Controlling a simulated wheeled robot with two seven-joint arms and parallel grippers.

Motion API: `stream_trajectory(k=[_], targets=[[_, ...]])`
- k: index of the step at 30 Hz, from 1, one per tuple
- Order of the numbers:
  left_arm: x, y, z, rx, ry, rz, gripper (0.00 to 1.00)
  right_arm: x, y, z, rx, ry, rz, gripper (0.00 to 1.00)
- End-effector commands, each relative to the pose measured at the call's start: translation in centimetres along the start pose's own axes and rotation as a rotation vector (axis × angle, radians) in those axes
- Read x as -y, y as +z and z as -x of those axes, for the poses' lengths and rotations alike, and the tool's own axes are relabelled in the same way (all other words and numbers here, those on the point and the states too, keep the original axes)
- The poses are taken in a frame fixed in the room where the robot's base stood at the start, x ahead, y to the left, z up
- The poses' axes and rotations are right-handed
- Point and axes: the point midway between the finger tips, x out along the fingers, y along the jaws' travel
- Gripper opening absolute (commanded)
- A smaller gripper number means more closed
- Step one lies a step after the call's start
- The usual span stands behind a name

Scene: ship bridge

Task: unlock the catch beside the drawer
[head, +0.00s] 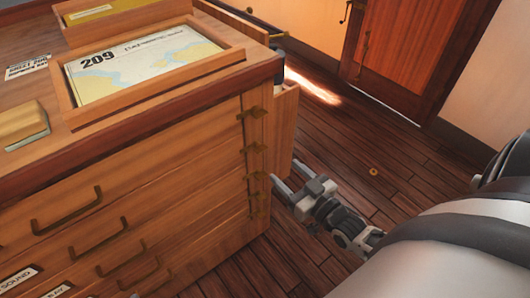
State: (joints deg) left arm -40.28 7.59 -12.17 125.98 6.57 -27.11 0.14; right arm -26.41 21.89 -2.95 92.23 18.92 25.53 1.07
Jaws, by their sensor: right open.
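A wooden chart chest (160,170) fills the left of the head view, with several drawers and brass bar handles, such as the top handle (67,211). A column of small brass catches runs down its right front edge, beside the drawers. The top catch (249,113) sticks out sideways; another catch (255,149) sits below it, with more lower down. I cannot tell which one the task means. My right gripper (287,171) is open and empty, just right of the lower catches, its fingers pointing towards the chest. I see no clear contact. My left gripper is out of view.
Plank floor (350,150) is open to the right, with a door (405,55) behind.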

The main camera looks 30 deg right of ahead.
Motion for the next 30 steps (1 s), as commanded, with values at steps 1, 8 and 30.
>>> stream_trajectory(k=[1,8,30], targets=[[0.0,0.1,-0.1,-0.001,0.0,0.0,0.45,0.0,0.0,-1.3,-0.003,0.0,0.0,0.56],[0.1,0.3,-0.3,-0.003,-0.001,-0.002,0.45,0.0,0.1,-6.1,-0.001,0.0,0.0,0.56],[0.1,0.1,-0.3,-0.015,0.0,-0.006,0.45,0.1,0.1,-9.7,0.003,-0.001,0.0,0.29]])
